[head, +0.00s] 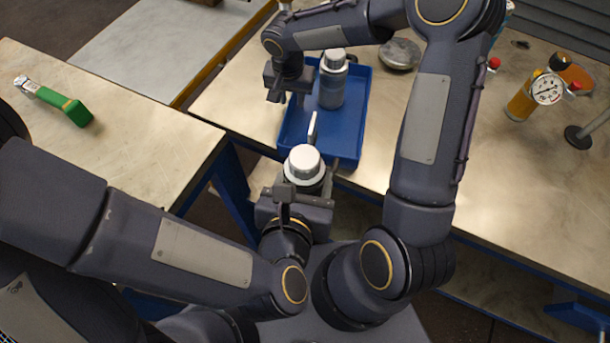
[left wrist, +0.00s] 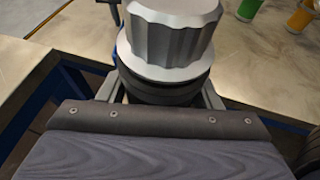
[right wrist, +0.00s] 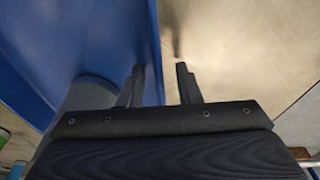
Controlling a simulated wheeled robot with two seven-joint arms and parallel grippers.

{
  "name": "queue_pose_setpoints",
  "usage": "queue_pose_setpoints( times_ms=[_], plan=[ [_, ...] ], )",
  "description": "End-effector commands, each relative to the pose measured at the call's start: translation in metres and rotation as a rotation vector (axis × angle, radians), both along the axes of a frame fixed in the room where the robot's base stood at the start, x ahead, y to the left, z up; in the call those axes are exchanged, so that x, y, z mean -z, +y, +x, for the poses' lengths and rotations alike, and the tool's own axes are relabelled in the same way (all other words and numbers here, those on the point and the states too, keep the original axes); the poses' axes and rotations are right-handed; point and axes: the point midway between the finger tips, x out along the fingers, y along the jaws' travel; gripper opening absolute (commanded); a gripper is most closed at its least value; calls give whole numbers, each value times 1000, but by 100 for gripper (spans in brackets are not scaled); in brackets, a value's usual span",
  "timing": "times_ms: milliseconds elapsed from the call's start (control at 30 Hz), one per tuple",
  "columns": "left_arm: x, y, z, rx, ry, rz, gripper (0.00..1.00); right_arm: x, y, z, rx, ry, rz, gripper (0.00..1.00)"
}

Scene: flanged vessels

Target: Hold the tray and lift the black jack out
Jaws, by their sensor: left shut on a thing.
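The black jack (head: 305,166) has a silver ribbed cap and flange over a dark body. My left gripper (head: 303,192) is shut on its body, just in front of the tray's near edge. The cap fills the top of the left wrist view (left wrist: 172,35), and the lower body is hidden. The blue tray (head: 350,132) lies on the table. My right gripper (head: 285,97) is at the tray's left wall. In the right wrist view its fingers are apart, with the tray wall (right wrist: 150,40) between them.
A grey vessel (head: 332,85) with a silver cap stands in the tray. A thin pale upright piece (head: 313,127) shows near the tray's front. A round metal lid (head: 400,54) and a yellow gauge (head: 530,98) sit to the right. A green-handled tool (head: 68,106) lies on the left table.

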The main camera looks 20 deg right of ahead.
Motion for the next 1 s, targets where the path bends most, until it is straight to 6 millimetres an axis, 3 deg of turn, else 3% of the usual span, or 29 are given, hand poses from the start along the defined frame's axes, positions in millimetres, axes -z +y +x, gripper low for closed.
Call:
queue_pose_setpoints(
  times_ms=[267, 700, 1000],
  plan=[
    [-2, -1, 0, 0, -3, -3, 11, -21, 1, -1, 2, -5, 0, 31],
    [-1, -1, 0, 0, -3, -3, 11, -101, 9, -12, 1, -3, 1, 31],
    [-1, -1, 0, 0, -3, -3, 11, -119, 10, -15, -1, 0, 0, 31]
  ],
)
